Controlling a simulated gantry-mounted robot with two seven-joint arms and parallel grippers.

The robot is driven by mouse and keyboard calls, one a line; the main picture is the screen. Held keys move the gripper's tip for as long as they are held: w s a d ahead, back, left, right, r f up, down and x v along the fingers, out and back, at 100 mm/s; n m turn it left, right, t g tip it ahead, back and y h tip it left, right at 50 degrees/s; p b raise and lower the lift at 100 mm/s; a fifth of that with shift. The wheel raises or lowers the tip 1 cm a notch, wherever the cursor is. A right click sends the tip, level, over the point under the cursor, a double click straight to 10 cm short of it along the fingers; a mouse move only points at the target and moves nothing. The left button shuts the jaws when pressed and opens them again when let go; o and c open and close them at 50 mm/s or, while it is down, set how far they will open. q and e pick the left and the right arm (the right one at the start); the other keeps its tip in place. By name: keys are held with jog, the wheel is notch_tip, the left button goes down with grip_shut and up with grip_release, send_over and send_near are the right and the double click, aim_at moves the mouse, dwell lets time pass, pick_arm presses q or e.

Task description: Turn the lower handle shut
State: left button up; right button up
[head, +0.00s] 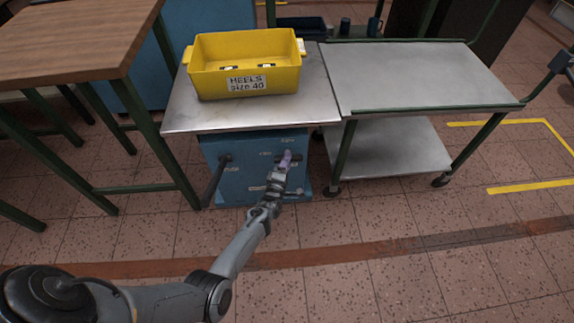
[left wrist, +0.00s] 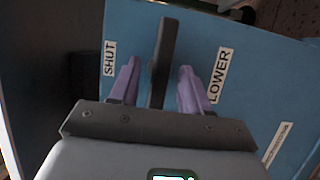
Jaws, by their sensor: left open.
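The blue cabinet (head: 232,155) stands under the metal-topped bench. In the left wrist view its blue face (left wrist: 265,75) carries a SHUT label (left wrist: 109,58) on the left and a LOWER label (left wrist: 220,75) on the right. A dark bar handle (left wrist: 164,50) lies between these labels. My left gripper (head: 287,158) is at the cabinet front. In the left wrist view its two purple fingers (left wrist: 158,88) are open, one on each side of the handle, with gaps showing. The handle's near end is hidden behind the gripper body. My right gripper is not in view.
A long dark lever (head: 214,182) sticks out at the cabinet's left. A yellow bin (head: 245,83) labelled HEELS size 40 stands on the bench top (head: 185,118). A metal trolley (head: 415,80) is at the right, a wooden table (head: 75,40) at the left. The front floor is clear.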

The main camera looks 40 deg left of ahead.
pick_arm(q)
jog(key=shift+w, duration=0.25)
grip_shut()
